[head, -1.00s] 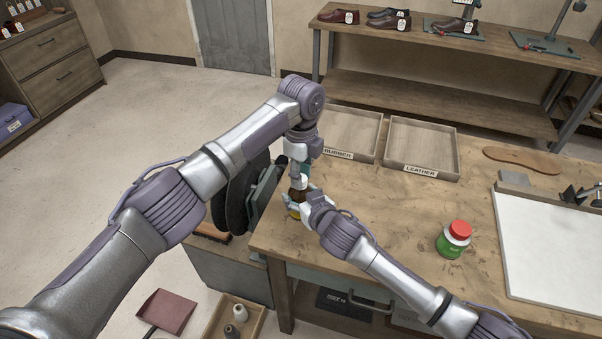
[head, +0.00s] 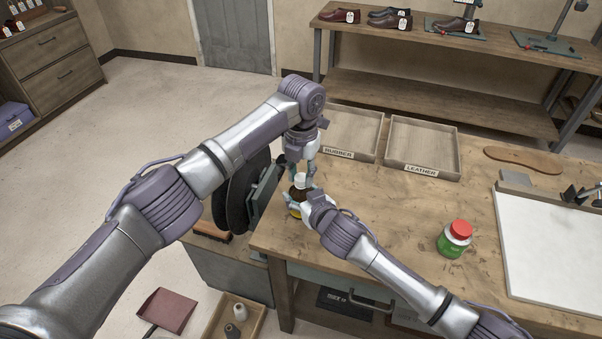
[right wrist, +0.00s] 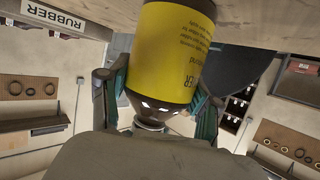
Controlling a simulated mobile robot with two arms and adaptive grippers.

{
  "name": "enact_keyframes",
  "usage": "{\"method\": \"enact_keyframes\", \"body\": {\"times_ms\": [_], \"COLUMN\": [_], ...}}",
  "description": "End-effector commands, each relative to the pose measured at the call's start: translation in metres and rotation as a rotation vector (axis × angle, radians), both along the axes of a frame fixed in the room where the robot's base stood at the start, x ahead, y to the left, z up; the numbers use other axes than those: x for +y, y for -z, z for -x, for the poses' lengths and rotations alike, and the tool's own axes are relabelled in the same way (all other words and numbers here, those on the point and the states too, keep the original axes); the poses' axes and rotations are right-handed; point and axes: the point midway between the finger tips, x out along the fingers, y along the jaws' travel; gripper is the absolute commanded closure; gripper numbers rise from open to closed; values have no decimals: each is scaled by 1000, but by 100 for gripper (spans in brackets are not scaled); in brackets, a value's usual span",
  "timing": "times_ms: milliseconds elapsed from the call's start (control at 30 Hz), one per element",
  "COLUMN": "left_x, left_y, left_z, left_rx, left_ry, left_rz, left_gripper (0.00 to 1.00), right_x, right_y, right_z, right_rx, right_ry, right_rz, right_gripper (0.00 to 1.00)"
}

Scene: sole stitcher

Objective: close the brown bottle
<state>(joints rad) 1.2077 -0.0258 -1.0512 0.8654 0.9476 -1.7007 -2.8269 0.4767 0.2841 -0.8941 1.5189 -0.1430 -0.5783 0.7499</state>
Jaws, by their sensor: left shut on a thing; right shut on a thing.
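The brown bottle (head: 298,194) with a yellow label stands upright near the left edge of the workbench. Its yellow label (right wrist: 172,50) fills the upper middle of the right wrist view, where the bottle appears upside down. My right gripper (head: 308,199) is shut around the bottle's side, its fingers on either side of it. A white cap (head: 300,180) sits at the bottle's top. My left gripper (head: 301,173) points down from above and is shut on the cap. The fingers partly hide the cap, so I cannot tell how tightly it sits.
Trays labelled RUBBER (head: 352,133) and LEATHER (head: 422,147) lie behind. A white board (head: 560,245) and a sole (head: 523,161) are at the right. The bench middle is clear.

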Motion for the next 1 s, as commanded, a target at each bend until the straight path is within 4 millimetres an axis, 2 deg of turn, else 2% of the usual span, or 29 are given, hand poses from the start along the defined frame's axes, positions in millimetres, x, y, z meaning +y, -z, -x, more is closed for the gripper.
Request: {"method": "enact_keyframes", "body": {"times_ms": [67,100,233,567,667,900,1000], "left_x": [1,1,1,0,0,0,0], "left_y": [-1,-1,-1,-2,-9,-40,-46], "left_z": [-1,-1,-1,0,-1,-1,0], "left_rx": [-4,-3,-2,-1,-2,-2,0], "left_ry": [-2,-3,-3,-4,-3,-3,-3], "left_rz": [-1,0,0,0,2,2,1], "left_gripper": [78,64,43,43,43,43,43], "right_x": [0,0,0,0,0,0,0], "right_y": [1,1,1,1,1,1,1], "right_z": [0,0,0,0,0,0,0], "right_rx": [1,1,1,2,2,3,3], "right_ry": [1,1,1,1,1,1,1], "right_rz": [2,2,2,1,1,2,2], "right_gripper": [100,100,100,100,100,100,100]}}
